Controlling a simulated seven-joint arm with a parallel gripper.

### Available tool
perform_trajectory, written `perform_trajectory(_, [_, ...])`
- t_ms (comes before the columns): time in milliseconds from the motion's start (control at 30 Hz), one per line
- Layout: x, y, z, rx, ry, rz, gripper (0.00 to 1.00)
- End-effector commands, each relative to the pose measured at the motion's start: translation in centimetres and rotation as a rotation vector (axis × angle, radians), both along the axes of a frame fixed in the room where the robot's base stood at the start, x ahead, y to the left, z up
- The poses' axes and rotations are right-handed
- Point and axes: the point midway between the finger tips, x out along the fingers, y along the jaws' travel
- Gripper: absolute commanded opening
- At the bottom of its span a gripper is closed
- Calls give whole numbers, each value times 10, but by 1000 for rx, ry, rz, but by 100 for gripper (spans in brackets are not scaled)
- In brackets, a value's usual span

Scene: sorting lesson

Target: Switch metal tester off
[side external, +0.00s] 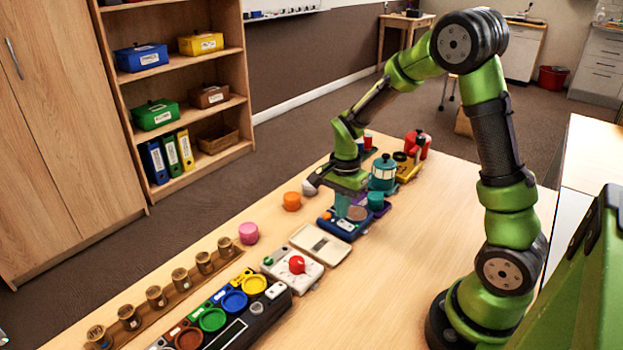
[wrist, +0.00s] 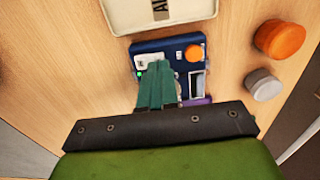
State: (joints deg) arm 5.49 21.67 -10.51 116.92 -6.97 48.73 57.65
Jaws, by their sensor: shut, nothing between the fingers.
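The likely metal tester is a blue box (side external: 342,228) on the table, under my gripper in the side view. It also shows in the wrist view (wrist: 174,46), with an orange round part (wrist: 194,52), a pale panel (wrist: 148,60), a small green light (wrist: 140,74) and a small grey window (wrist: 197,84). My gripper (wrist: 155,68) points down with its teal fingers shut and empty. The fingertips lie over the tester's pale panel side; I cannot tell whether they touch it. The fingers hide the middle of the box, and no switch shows clearly.
A beige tray (side external: 320,243) lies close beside the tester. An orange block (side external: 291,201) and a grey block (side external: 308,188) stand nearby. A white box with a red knob (side external: 297,265) is in front. Teal and red devices (side external: 383,172) stand behind. The table's right part is clear.

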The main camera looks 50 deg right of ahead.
Motion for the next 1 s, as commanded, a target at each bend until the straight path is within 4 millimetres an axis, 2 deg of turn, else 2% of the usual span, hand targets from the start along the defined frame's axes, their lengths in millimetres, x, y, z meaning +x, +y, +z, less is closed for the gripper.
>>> perform_trajectory(1000, [0,0,-16,1,1,0,0])
